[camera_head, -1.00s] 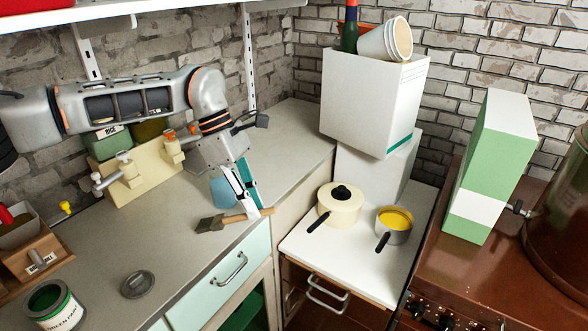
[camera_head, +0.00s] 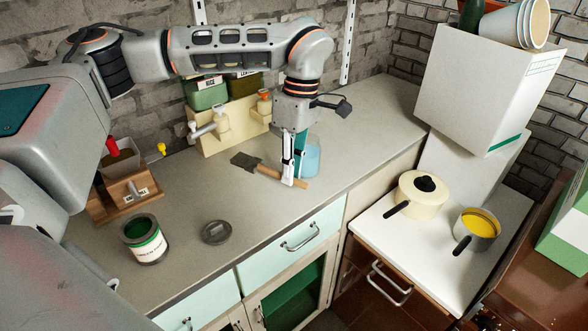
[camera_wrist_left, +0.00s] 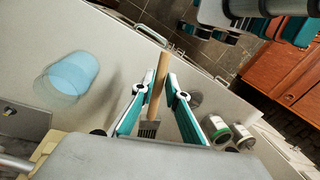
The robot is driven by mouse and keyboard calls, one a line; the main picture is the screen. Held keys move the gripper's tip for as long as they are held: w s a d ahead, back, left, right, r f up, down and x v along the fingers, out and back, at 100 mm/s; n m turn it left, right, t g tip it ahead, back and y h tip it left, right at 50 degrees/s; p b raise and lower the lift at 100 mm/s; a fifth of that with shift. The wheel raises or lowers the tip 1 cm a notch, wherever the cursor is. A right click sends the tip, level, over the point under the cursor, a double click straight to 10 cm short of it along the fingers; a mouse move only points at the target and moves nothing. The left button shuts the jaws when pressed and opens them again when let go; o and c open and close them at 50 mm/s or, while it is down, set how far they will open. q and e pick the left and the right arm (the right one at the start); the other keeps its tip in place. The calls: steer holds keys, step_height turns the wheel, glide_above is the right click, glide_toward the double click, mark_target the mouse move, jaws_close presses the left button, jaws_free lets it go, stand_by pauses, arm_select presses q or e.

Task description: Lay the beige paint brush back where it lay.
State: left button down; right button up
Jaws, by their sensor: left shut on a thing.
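The beige paint brush (camera_head: 268,172) has a beige wooden handle and dark bristles at its left end. It is at or just above the grey worktop, and I cannot tell whether it touches it. My left gripper (camera_head: 289,182) points down and is shut on the handle. In the left wrist view the brush (camera_wrist_left: 160,75) runs between the two fingers of my left gripper (camera_wrist_left: 157,84), bristles toward the camera. A translucent blue cup (camera_head: 313,160) stands just right of and behind the gripper, partly hidden by it. My right gripper is not in view.
Bare worktop (camera_head: 190,185) lies left of the brush. A cream rack with taps (camera_head: 228,125) stands behind. A green paint can (camera_head: 144,240), a dark lid (camera_head: 216,232) and a wooden box (camera_head: 125,195) are left. A cream pot (camera_head: 421,196) is on the lower white top right.

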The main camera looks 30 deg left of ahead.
arm_select(q)
steer(key=shift+f, duration=0.55)
step_height(320, 180, down, 5)
steer(key=shift+r+b, duration=0.2)
steer(key=shift+b, duration=0.4)
steer(key=shift+f, duration=1.15)
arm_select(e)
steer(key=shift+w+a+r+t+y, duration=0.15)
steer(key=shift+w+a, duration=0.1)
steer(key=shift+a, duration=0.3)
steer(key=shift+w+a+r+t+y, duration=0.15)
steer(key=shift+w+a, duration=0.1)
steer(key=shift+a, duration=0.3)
arm_select(q)
steer(key=c, duration=1.9)
jaws_free()
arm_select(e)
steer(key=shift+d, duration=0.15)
